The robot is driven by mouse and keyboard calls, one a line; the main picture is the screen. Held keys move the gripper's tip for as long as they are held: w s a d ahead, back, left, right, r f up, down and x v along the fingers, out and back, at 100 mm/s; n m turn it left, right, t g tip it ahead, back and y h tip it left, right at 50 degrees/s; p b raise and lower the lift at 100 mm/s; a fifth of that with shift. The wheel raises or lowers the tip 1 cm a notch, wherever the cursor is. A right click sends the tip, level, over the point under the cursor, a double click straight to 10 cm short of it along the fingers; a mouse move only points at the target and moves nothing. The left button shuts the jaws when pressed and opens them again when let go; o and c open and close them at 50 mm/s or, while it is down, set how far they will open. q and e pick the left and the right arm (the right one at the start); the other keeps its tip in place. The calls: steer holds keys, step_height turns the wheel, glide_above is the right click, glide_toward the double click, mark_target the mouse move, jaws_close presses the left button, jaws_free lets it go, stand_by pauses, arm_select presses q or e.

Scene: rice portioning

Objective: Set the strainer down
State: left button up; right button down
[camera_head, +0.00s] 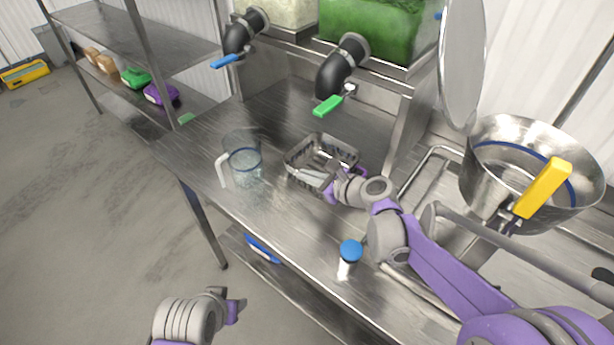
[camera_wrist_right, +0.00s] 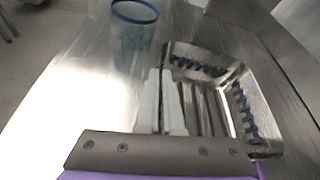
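I cannot identify the strainer for certain. A rectangular metal basket with slotted walls (camera_head: 290,158) sits on the steel counter, and it also shows in the right wrist view (camera_wrist_right: 262,125). A large metal pot (camera_head: 478,165) with a blue line inside and a yellow handle (camera_head: 543,188) is over the sink area at right.
A clear jug with a blue ring (camera_head: 243,170) stands left of the basket. A blue-capped shaker (camera_head: 349,255) stands near the front edge. Dispenser spouts with blue (camera_head: 225,61) and green (camera_head: 328,106) levers hang above. The counter's left end (camera_head: 190,150) is bare.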

steer(key=shift+f, duration=0.25)
steer(key=c, duration=1.1)
jaws_free()
steer(key=shift+o, duration=0.2)
steer(key=shift+s+r, duration=0.1)
steer(key=shift+r, duration=0.15)
steer(key=v, duration=1.2)
steer(key=shift+f, duration=0.1)
